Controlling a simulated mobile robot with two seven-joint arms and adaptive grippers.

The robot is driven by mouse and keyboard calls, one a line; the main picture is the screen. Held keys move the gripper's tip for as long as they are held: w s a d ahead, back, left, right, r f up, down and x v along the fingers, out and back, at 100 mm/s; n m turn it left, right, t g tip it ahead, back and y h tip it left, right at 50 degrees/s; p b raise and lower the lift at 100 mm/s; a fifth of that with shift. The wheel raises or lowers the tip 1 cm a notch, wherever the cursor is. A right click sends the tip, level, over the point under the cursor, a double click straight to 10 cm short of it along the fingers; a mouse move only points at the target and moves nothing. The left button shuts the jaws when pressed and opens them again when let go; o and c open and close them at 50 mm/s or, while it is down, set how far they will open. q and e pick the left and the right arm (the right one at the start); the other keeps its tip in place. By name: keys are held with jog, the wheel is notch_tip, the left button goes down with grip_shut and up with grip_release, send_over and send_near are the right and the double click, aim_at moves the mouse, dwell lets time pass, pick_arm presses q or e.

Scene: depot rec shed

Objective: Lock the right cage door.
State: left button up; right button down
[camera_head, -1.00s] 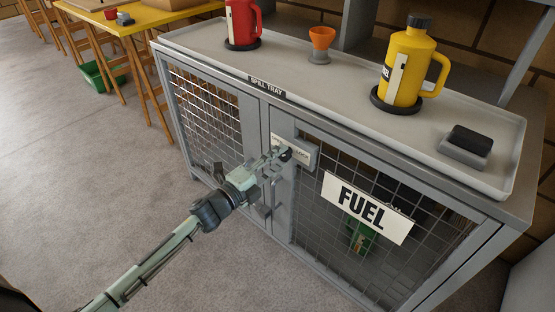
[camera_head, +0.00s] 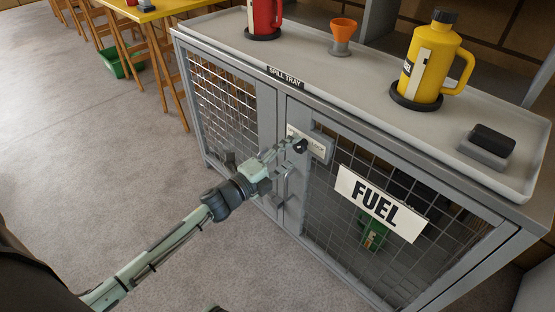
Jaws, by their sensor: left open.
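The grey fuel cage has a right door (camera_head: 352,228) of wire mesh with a white FUEL sign (camera_head: 379,203). The door looks closed against the left door (camera_head: 228,112). A lock plate (camera_head: 305,141) with OPEN and LOCK lettering, partly covered, sits at the right door's upper left corner. A black knob (camera_head: 300,146) shows on it. My left gripper (camera_head: 288,149) is open, with its fingertips at the knob; I cannot tell if they touch it. Vertical handles (camera_head: 281,187) show just below the gripper.
A spill tray (camera_head: 300,55) on the cage top holds a red jug (camera_head: 264,18), an orange funnel (camera_head: 342,35), a yellow jug (camera_head: 428,60) and a black-topped block (camera_head: 488,145). A yellow table (camera_head: 165,8) and green crate (camera_head: 122,62) stand at back left. The floor at left is clear.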

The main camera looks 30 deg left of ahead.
pick_arm(q)
jog(key=v, duration=1.1)
jog(key=shift+r, duration=0.1)
jog(key=s+a+f+n+g+y, duration=0.2)
jog(key=a+f+n+g+y, duration=0.15)
jog(key=f+n, duration=0.3)
jog(key=s+a+f+n+g+y, duration=0.25)
jog(key=f+n+y, duration=0.25)
jog(key=n, duration=0.3)
jog(key=s+d+f+n+g, duration=0.2)
jog(key=s+f+n+g, duration=0.1)
jog(key=s, duration=0.3)
jog(key=s+d+f+n+g, duration=0.3)
jog(key=s+f+g, duration=0.1)
jog(key=s, duration=0.3)
jog(key=shift+s+d+g+h+p, duration=0.2)
jog(key=shift+s+g+h+p, duration=0.2)
jog(key=shift+g+h, duration=0.1)
pick_arm(e)
jog(key=shift+w+a+f, duration=0.1)
jog(key=shift+f, duration=0.35)
jog(key=shift+w+a+f, duration=0.1)
jog(key=shift+f, duration=0.35)
jog(key=shift+s+f, duration=0.1)
jog(key=shift+s, duration=0.3)
jog(key=shift+d, duration=0.2)
